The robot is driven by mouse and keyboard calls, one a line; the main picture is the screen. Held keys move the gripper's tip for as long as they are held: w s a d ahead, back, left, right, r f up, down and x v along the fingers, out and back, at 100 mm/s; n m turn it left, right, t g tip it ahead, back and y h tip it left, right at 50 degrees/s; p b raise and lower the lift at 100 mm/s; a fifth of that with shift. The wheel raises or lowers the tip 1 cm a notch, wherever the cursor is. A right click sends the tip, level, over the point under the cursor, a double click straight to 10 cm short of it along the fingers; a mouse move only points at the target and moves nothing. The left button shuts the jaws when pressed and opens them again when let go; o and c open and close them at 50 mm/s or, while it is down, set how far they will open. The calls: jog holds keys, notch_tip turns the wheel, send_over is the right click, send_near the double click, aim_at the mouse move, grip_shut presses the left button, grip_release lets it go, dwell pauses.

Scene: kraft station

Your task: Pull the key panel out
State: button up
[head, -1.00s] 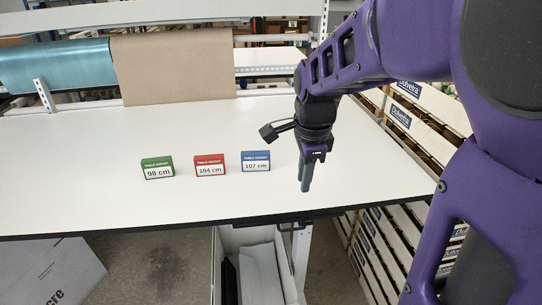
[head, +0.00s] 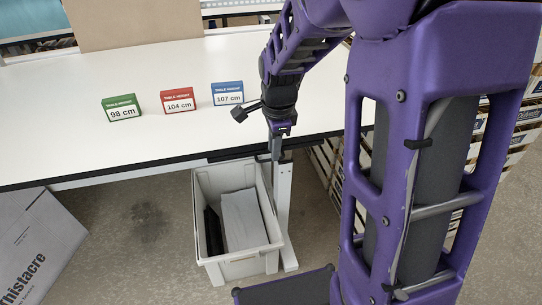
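My gripper (head: 276,150) points down at the table's front edge, close to the table leg at the right. Its fingers look like one narrow grey shape from here, so their opening cannot be told. A thin dark piece under the front edge (head: 235,154), just left of my gripper, may be the key panel. Its face and keys cannot be made out. Whether my fingertips touch it cannot be told.
Green (head: 122,108), red (head: 179,101) and blue (head: 227,94) height blocks stand on the white table (head: 60,130). A grey crate (head: 268,250) is on the floor below. A cardboard box (head: 40,250) is at lower left. Slatted crates (head: 515,110) stand at right.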

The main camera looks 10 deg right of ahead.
jog(key=shift+w+f+b, duration=0.2)
jog(key=shift+f+b, duration=0.25)
jog(key=shift+f, duration=0.55)
grip_shut()
dwell(0.8)
